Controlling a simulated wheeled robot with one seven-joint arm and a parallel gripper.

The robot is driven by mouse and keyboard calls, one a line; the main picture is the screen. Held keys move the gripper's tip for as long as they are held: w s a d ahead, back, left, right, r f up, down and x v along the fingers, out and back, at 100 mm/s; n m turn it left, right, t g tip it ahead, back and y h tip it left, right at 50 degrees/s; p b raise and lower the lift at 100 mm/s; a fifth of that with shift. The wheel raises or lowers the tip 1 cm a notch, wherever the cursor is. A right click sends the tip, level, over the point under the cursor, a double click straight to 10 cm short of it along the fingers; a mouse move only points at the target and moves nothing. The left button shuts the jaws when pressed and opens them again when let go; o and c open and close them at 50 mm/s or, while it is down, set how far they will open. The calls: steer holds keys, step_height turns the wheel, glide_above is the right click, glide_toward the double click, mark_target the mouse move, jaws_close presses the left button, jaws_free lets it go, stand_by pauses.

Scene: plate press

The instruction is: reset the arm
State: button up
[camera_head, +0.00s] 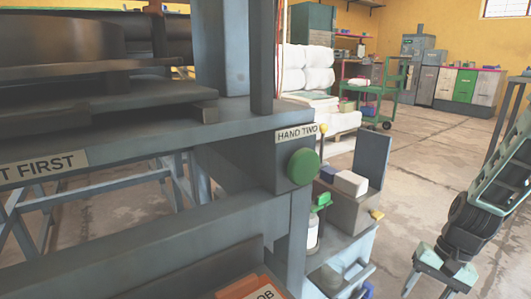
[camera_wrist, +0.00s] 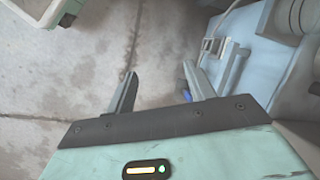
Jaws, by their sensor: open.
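My gripper (camera_head: 432,290) hangs at the lower right in the head view, over the floor and to the right of the press. In the wrist view my gripper (camera_wrist: 161,82) shows two dark fingers spread apart, with nothing between them. It is open and empty, and bare concrete floor (camera_wrist: 145,45) lies beyond the fingertips. In the head view the fingertips are partly cut off by the bottom edge.
The grey press (camera_head: 225,133) fills the left, with a green button (camera_head: 303,167) under a "HAND TWO" label. A side shelf (camera_head: 345,250) stands right of it. A green trolley (camera_head: 385,95) stands farther back. The floor (camera_head: 420,150) between is clear.

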steer(key=s+a+r+n+t+h+p, duration=0.1)
steer(key=s+a+r+n+t+h, duration=0.1)
steer(key=r+n, duration=0.35)
steer(key=s+a+r+n+t+h, duration=0.1)
steer(key=s+a+r+n+t, duration=0.15)
steer(key=r, duration=0.65)
steer(key=s+a+r+n+g+p, duration=0.25)
steer(key=s+a+r+p, duration=0.35)
steer(key=a, duration=0.3)
steer(key=s+a+r+n+g+p, duration=0.1)
steer(key=s+a+r+n+p, duration=0.35)
steer(key=s+a, duration=0.35)
step_height(320, 180, up, 37)
steer(key=m+p, duration=0.1)
steer(key=p, duration=3.5)
steer(key=shift+w, duration=0.4)
steer(key=shift+d+r, duration=0.1)
